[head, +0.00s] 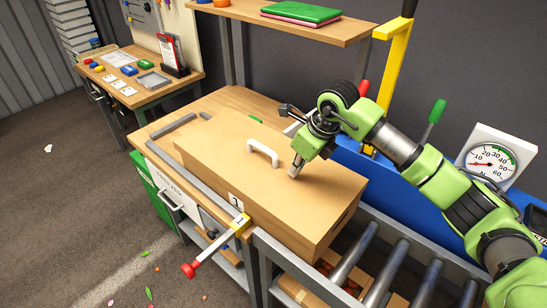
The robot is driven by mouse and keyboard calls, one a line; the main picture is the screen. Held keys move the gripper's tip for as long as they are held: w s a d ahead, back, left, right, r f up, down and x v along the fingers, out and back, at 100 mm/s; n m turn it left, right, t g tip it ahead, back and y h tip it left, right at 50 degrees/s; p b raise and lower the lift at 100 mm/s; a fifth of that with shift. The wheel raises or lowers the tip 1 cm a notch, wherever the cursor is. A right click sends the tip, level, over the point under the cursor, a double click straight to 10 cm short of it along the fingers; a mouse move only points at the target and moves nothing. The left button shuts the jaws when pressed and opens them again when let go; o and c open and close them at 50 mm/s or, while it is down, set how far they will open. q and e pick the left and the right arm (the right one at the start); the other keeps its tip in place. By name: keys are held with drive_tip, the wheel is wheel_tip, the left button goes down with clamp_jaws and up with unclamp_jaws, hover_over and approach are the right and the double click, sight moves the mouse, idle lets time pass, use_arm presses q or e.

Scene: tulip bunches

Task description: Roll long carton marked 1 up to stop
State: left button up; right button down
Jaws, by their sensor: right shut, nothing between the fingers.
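The long carton (270,185) is a brown closed box with a white handle (262,152) on top and a small label with 1 near its front edge. Its left part lies over the wooden bench and its right end reaches the rollers. My right gripper (295,169) is shut and empty, pointing down at the carton's top just right of the handle; I cannot tell whether it touches. A grey bar (173,126) lies on the bench beyond the carton's left end; I cannot tell if it is the stop. My left gripper is not in view.
Bare metal rollers (394,270) extend right of the carton. A blue panel (365,175) and a dial scale (490,158) stand behind. A shelf (290,22) hangs above.

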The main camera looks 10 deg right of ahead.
sight(274, 153)
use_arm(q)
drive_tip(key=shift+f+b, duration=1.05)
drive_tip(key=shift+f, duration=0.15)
use_arm(e)
drive_tip(key=shift+w+a, duration=1.3)
drive_tip(key=shift+w, duration=0.2)
drive_tip(key=shift+w+a, duration=1.25)
drive_tip(key=shift+w, duration=0.2)
